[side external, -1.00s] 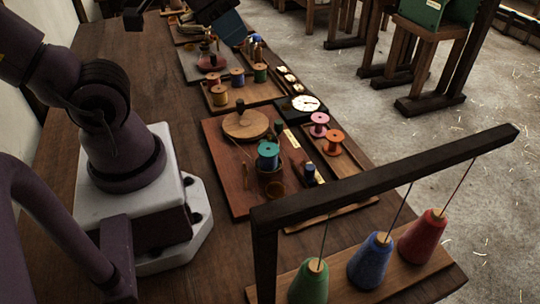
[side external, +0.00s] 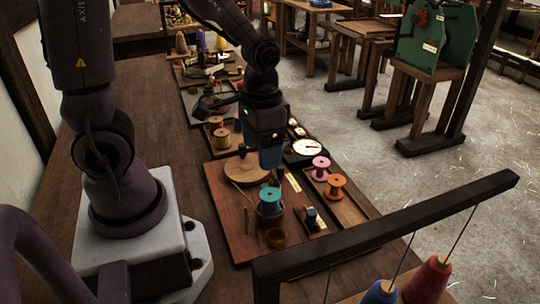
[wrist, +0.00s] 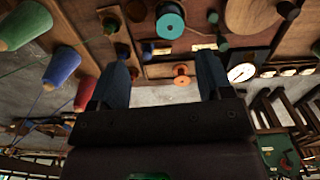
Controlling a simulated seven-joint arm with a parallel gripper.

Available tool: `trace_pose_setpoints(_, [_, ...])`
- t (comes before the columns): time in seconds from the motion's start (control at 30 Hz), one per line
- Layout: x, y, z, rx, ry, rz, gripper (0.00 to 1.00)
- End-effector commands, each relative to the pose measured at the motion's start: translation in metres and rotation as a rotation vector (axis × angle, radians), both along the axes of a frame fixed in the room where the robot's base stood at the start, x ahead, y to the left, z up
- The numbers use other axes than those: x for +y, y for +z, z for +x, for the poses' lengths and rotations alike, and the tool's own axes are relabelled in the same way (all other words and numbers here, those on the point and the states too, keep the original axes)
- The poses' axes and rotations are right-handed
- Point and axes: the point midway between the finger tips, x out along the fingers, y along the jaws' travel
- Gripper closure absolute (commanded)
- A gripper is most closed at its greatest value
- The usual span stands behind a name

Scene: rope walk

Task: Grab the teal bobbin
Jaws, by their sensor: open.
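The teal bobbin (side external: 270,198) stands upright on a reddish-brown wooden board (side external: 228,205) on the bench. It also shows in the wrist view (wrist: 170,22), near the top edge and ahead of the fingers. My gripper (side external: 270,166) hangs in the air behind and above the bobbin in the side view, apart from it. In the wrist view my gripper (wrist: 164,68) has its two blue fingers spread wide with nothing held between them. The exact height of the fingertips over the board is hard to tell.
A round wooden disc (side external: 247,170) lies behind the bobbin. A pink bobbin (side external: 320,167) and an orange bobbin (side external: 336,186) stand to the right, near a white dial (side external: 308,147).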

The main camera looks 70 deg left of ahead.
Motion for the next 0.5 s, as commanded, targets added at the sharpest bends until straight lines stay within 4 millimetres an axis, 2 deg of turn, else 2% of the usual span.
trace_pose_setpoints(0.03, [0.003, -0.014, 0.002, 0.031, -0.001, 0.002, 0.28])
trace_pose_setpoints(0.13, [0.007, -0.031, 0.007, 0.044, -0.008, 0.006, 0.28])
trace_pose_setpoints(0.27, [0.011, -0.036, 0.02, -0.01, -0.034, 0.015, 0.28])
trace_pose_setpoints(0.5, [0.011, -0.053, 0.021, -0.018, -0.047, 0.016, 0.28])
